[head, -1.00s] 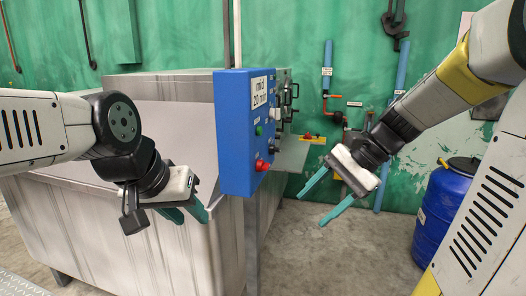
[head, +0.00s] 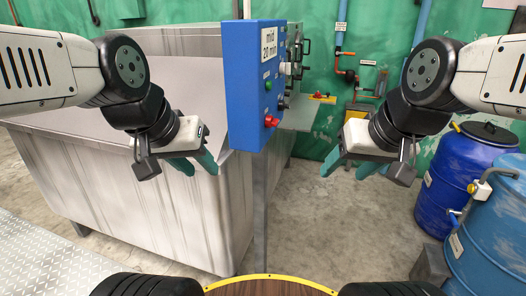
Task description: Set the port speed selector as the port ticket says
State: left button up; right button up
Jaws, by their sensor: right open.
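The blue control box (head: 240,95) stands at the right end of the steel vat. A white ticket (head: 269,48) on it reads "mid 20 min". Below it, on the same face, are a pale selector knob (head: 285,68), a green button (head: 267,86) and a red button (head: 271,121). The knob's pointer setting is too small to read. My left gripper (head: 203,173) is open and empty in front of the vat, left of the box. My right gripper (head: 343,175) is open and empty, right of the box and apart from it.
The steel vat (head: 150,195) fills the left. Black handles (head: 301,46) show behind the box. A round wooden top (head: 270,288) is at the bottom edge. The concrete floor between is clear.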

aim_at(282, 104)
jog(key=i+l+u, duration=0.25)
jog(key=l+u, duration=0.25)
jog(key=l, duration=0.15)
jog(key=i+l+u, duration=0.2)
jog(key=l, duration=0.15)
jog(key=l+u, duration=0.25)
jog(key=i+j+z, duration=0.1)
jog(key=j+z, duration=1.15)
jog(key=j, duration=0.2)
jog(key=k+z, duration=0.2)
jog(key=i+l, duration=0.15)
jog(key=l, duration=0.25)
jog(key=i+l, duration=0.1)
jog(key=l, duration=0.3)
